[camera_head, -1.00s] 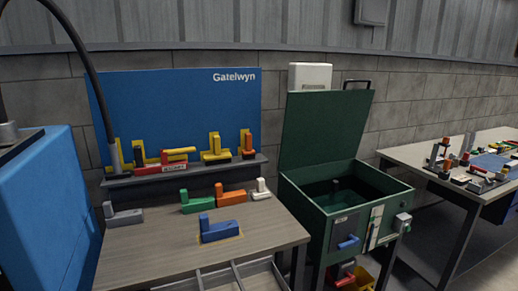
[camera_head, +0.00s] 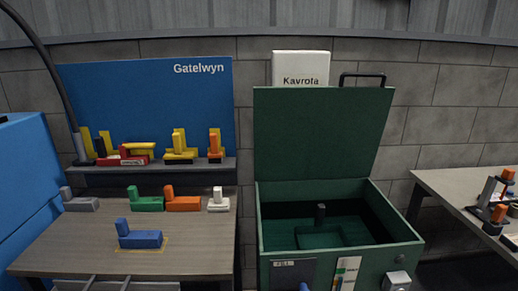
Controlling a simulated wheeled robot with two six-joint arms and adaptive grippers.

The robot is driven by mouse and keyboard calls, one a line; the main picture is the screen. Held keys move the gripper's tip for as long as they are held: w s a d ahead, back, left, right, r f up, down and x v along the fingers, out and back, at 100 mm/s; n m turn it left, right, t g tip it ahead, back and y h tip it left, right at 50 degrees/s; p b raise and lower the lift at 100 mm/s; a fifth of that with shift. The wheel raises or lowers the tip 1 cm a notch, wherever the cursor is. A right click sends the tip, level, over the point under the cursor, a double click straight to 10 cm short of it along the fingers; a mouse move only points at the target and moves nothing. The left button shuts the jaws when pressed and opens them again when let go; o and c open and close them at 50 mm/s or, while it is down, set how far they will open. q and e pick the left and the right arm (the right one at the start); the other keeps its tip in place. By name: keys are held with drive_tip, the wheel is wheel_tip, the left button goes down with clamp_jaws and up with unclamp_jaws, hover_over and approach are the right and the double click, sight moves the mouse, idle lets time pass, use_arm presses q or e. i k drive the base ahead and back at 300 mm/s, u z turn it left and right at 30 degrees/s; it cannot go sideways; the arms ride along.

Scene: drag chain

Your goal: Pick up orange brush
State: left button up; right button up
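The likely orange brush is an orange L-shaped piece (camera_head: 184,204) lying on the wooden table, with a short upright part at its left end. It sits in a row between a green L-shaped piece (camera_head: 146,203) and a white one (camera_head: 218,202). Another orange upright piece (camera_head: 214,143) stands on the shelf in a yellow holder. Neither of my grippers is in view.
A blue L-shaped piece (camera_head: 139,238) lies on a marked outline in front, and a grey one (camera_head: 80,202) at the left. A red piece (camera_head: 122,160) is on the shelf (camera_head: 100,172). An open green box (camera_head: 335,265) stands right of the table (camera_head: 60,250). Another table (camera_head: 455,183) is farther right.

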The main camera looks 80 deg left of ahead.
sight(215, 156)
drive_tip(key=i, duration=1.3)
drive_tip(key=u, duration=4.4)
